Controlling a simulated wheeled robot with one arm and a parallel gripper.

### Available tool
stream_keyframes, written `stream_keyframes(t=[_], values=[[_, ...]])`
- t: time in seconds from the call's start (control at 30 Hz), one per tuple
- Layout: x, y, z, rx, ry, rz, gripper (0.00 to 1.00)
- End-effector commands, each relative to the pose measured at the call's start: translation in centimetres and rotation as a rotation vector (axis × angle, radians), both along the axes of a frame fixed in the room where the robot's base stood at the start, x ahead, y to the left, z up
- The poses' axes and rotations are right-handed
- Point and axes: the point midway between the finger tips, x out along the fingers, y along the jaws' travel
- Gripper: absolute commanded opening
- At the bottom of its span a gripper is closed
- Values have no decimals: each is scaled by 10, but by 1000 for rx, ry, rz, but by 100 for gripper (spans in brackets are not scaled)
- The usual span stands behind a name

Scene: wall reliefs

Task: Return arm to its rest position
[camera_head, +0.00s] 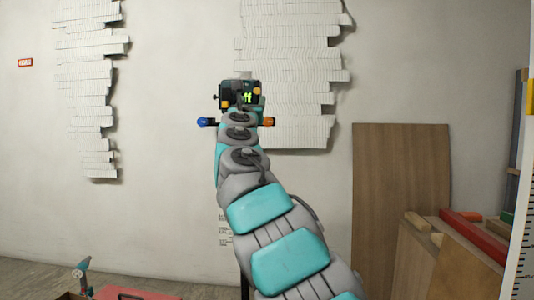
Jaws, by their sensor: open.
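My arm, in grey and teal segments, reaches up from the bottom right of the head view toward the wall. My gripper (240,95) is at its far end, a dark block with orange parts and a small green display. It is open, and I see nothing held in it, though its fingers are hard to make out from behind. It appears in front of the left edge of the right-hand wall relief (300,75). I cannot tell how far it is from the wall. A blue knob and an orange knob stick out on either side below it.
Another strip relief (90,80) hangs at the left, near a small red-framed sign (25,62). A brown board (400,200) leans on the wall at right, beside stacked wood pieces (445,265). A red item (135,294) is at the bottom left. The wall between is bare.

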Motion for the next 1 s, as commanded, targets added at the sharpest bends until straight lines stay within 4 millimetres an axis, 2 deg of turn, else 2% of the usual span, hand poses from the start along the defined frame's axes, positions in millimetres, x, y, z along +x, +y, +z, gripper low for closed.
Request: stream_keyframes(t=[0.07,0.17,0.27,0.3,0.37,0.4,0.47,0.6,0.7,0.83,1.0], values=[[1,-6,-2,19,9,-5,55],[2,-33,-9,103,46,-28,55],[2,-85,-30,270,116,-82,55],[0,-109,-42,355,145,-109,55],[-8,-144,-61,489,183,-150,55],[-13,-168,-77,581,209,-186,55],[-26,-202,-99,718,236,-236,55],[-66,-267,-159,1033,283,-367,55],[-104,-302,-205,1254,298,-467,55],[-161,-335,-269,1530,302,-621,55],[-246,-350,-350,1857,277,-850,55]])
